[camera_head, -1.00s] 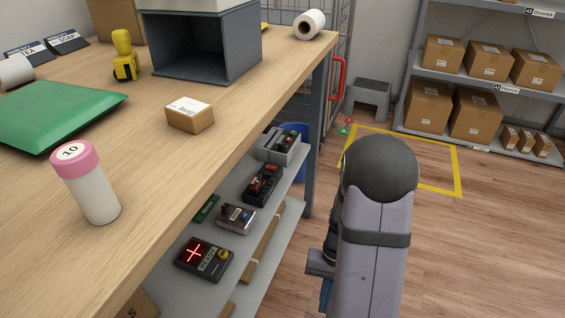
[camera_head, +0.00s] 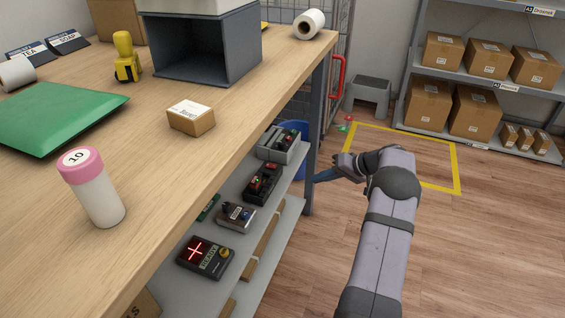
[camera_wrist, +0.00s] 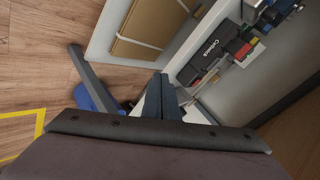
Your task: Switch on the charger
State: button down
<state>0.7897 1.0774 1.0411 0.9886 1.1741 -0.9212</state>
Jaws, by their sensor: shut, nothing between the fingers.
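Several small devices stand on the grey shelf under the counter. One is a black device with red parts (camera_head: 262,184), which may be the charger; I cannot read its label here. In the wrist view a black case with white lettering (camera_wrist: 204,62) lies on the shelf beside red, yellow and green parts. My gripper (camera_head: 318,178) is shut and empty, beside the counter leg at the right, apart from the devices. Its fingers (camera_wrist: 161,82) also show in the wrist view.
The counter leg (camera_head: 312,150) stands between my gripper and the shelf's far end. Flat cardboard (camera_wrist: 150,22) lies below the shelf.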

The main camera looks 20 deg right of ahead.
jog(key=w+a+r+n+t+y, duration=0.2)
jog(key=a+r+n+y, duration=0.1)
jog(key=r+n, duration=0.7)
jog(key=shift+w+r+n, duration=0.25)
jog(key=shift+w+n, duration=0.05)
jog(key=shift+n, duration=1.2)
jog(key=shift+w+a+f, duration=0.1)
jog(key=shift+a, duration=0.1)
jog(key=b, duration=0.2)
send_over(271, 166)
jog(key=s+d, duration=0.2)
jog(key=d, duration=0.1)
notch_tip(271, 166, down, 4)
jog(key=shift+s+f+b, duration=0.15)
jog(key=shift+f+b, duration=0.15)
jog(key=shift+f, duration=0.6)
jog(key=shift+s+f, duration=0.1)
jog(key=shift+f, duration=0.75)
jog(key=shift+d+f+b, duration=0.1)
jog(key=shift+b, duration=0.25)
